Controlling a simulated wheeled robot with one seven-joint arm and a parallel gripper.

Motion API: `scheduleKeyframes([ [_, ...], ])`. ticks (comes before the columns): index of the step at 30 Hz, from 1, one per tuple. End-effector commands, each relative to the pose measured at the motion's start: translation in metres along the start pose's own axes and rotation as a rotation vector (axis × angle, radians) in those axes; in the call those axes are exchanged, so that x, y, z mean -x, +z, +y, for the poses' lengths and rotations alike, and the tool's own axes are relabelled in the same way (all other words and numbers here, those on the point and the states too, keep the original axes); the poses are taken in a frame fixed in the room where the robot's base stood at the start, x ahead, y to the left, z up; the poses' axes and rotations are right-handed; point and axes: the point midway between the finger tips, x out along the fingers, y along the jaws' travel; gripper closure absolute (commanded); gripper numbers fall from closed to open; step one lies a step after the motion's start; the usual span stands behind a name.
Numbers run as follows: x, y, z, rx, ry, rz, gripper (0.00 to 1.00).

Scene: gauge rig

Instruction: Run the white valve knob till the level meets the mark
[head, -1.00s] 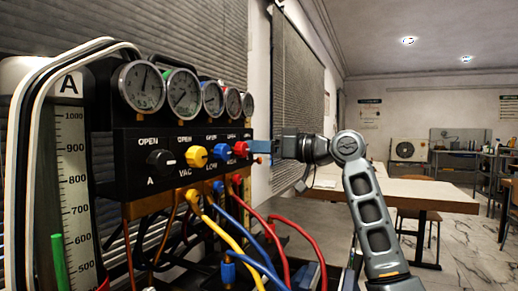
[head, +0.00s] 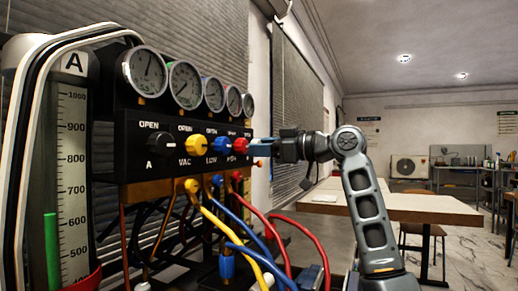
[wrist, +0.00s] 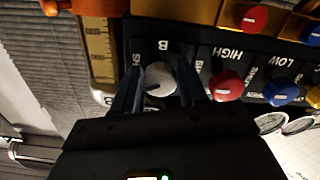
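The white valve knob (wrist: 160,80) sits on the black panel beside the letter B in the wrist view. My gripper (wrist: 162,88) has one blue finger on each side of it. I cannot tell whether both fingers press on the knob. In the head view my gripper (head: 268,150) is at the panel's far end, and the white knob is hidden there. A scaled cylinder marked A (head: 75,180) stands at left, with a green column (head: 51,250) beside its scale, topping out a little above 600. Part of another scale (wrist: 97,50) shows in the wrist view; its level and mark are unclear.
A black knob (head: 160,148), yellow knob (head: 195,145), blue knob (head: 223,144) and red knob (head: 240,146) line the panel below several gauges (head: 145,72). Yellow, blue and red hoses hang below. A table (head: 400,205) stands behind my arm at right.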

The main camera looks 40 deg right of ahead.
Motion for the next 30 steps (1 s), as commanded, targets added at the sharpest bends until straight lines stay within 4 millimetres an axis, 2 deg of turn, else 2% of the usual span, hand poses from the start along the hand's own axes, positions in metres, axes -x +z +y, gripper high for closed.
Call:
scheduleKeyframes([
  [1, 0.0, 0.0, 0.0, 0.0, 0.0, 0.0, 0.53],
  [6, 0.0, 0.0, 0.0, 0.0, 0.001, 0.001, 0.39],
  [14, 0.002, 0.0, 0.0, 0.0, 0.001, 0.001, 0.39],
  [17, 0.012, 0.0, 0.001, -0.001, 0.003, 0.001, 0.39],
  [24, 0.051, 0.0, 0.001, 0.0, 0.003, 0.002, 0.39],
  [30, 0.073, 0.0, 0.0, -0.001, 0.002, 0.002, 0.39],
])
